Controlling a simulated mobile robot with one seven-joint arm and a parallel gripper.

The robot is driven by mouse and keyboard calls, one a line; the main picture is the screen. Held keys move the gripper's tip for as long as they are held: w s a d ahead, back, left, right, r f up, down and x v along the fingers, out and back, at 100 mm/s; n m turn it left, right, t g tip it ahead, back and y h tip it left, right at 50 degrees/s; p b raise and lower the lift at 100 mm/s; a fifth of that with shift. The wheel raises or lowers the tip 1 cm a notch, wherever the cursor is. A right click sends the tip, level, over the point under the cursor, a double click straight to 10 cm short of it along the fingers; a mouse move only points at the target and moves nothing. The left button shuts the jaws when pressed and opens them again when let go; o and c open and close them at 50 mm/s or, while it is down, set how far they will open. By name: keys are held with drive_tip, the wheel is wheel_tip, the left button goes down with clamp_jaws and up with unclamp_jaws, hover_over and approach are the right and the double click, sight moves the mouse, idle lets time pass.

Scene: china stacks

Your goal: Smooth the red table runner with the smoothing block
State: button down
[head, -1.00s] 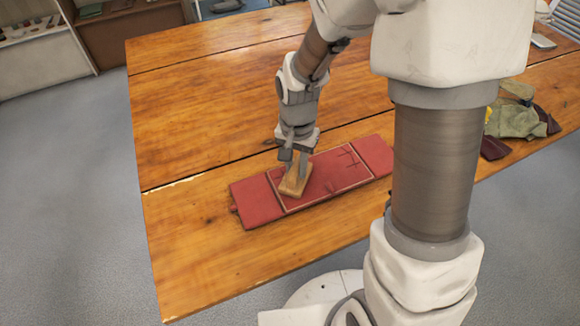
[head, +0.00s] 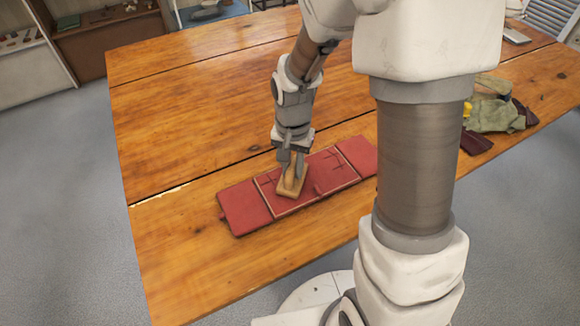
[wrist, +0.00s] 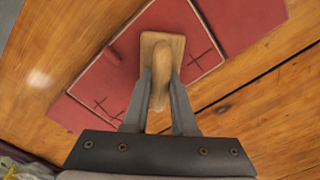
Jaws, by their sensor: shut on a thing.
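The red table runner (head: 240,209) lies on the wooden table, with pale lines around its middle panel and dark cross marks on it. A small ridge or fold shows on the runner to the right of the block. The wooden smoothing block (head: 291,188) rests on the runner's middle panel, left of centre. My gripper (head: 292,165) is shut on the block's handle from above. In the wrist view, the fingers of my gripper (wrist: 160,88) pinch the handle of the smoothing block (wrist: 174,42), with the runner (wrist: 120,75) beneath.
The wooden table (head: 180,110) is mostly bare around the runner. A heap of green and dark red cloth (head: 495,112) lies at the right. A grey device (head: 515,36) sits at the far right. Shelves (head: 100,40) stand beyond the table.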

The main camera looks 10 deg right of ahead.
drive_tip(key=shift+d, duration=0.1)
drive_tip(key=shift+w+d, duration=0.15)
drive_tip(key=shift+d, duration=0.4)
drive_tip(key=shift+w+d, duration=0.15)
drive_tip(key=shift+d, duration=0.35)
drive_tip(key=shift+w+d, duration=0.2)
drive_tip(key=shift+d, duration=0.4)
drive_tip(key=shift+w+d, duration=0.15)
drive_tip(key=shift+d, duration=0.45)
drive_tip(key=shift+d, duration=0.1)
drive_tip(key=shift+w+d+p, duration=0.15)
drive_tip(key=shift+w+d, duration=0.05)
drive_tip(key=shift+d, duration=0.35)
drive_tip(key=shift+w+d+p, duration=0.15)
drive_tip(key=shift+d, duration=0.35)
drive_tip(key=shift+w+d, duration=0.15)
drive_tip(key=shift+d, duration=0.45)
drive_tip(key=shift+w+d, duration=0.15)
drive_tip(key=shift+d, duration=0.45)
drive_tip(key=shift+d, duration=0.1)
